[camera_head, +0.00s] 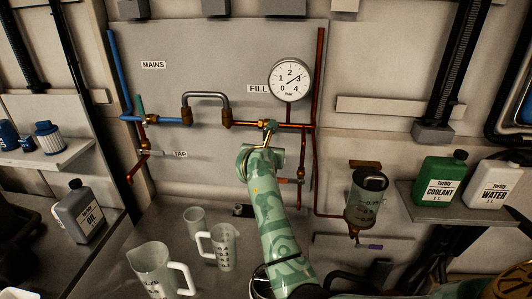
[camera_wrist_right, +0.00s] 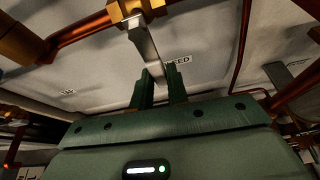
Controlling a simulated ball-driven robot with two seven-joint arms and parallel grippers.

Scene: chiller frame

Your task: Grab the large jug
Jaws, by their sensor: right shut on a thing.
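The large jug (camera_head: 150,258) is a translucent cup with a handle on its right side and dark markings. It stands upright on the bench at the lower left of the head view. My right gripper (camera_wrist_right: 160,88) is shut on a grey valve lever (camera_wrist_right: 145,45) below a brass fitting (camera_wrist_right: 133,8). In the head view the right gripper (camera_head: 262,152) is at the copper pipe, well away from the large jug. My left gripper is not in view.
A gauge (camera_head: 290,80) and pipes are on the wall panel. An oil bottle (camera_head: 80,212) stands left of the jugs. A clear vessel (camera_head: 366,196) hangs at the right, beside a shelf with a green coolant bottle (camera_head: 440,178) and a white water bottle (camera_head: 492,184).

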